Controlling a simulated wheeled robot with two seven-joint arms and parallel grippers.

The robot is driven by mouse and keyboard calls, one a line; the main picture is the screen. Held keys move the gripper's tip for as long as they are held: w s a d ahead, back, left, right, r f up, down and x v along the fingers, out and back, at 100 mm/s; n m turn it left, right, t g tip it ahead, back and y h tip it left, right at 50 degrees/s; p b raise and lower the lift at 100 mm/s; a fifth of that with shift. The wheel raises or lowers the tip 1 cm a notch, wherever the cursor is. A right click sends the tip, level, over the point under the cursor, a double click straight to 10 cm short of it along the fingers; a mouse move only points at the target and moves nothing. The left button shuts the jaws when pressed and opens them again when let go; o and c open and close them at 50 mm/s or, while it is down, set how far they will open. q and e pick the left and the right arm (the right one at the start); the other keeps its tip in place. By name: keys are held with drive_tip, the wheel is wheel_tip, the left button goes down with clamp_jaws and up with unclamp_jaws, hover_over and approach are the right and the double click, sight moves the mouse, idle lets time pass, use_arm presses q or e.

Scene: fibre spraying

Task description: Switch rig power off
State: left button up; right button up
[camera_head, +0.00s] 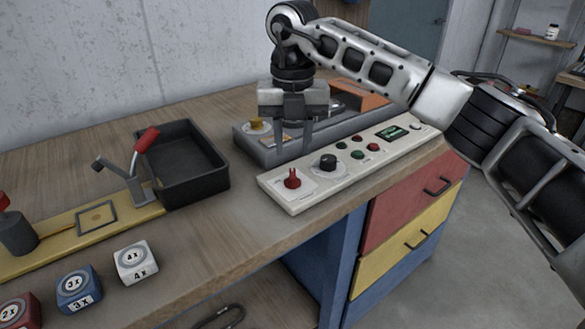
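A long pale control panel (350,165) lies along the front edge of the workbench. At its left end is a red switch (292,179). A black knob (328,161) sits to its right, then several small red and green buttons and a small display (391,132). My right gripper (293,151) points down above and behind the red switch. Its two fingers are apart with nothing between them, and they look clear of the switch. Which part of the panel is the rig power control cannot be read from its labels. My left gripper is out of view.
A grey fixture (245,141) with a brass knob (257,125) stands behind the panel, partly hidden by my gripper. A black tray (189,168) and a red-handled lever (146,140) stand left. Labelled cubes (136,262) line the front edge. Bench between cubes and panel is clear.

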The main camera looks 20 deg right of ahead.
sight(293, 175)
wheel_tip(293, 175, down, 6)
drive_tip(key=shift+f, duration=0.2)
clamp_jaws()
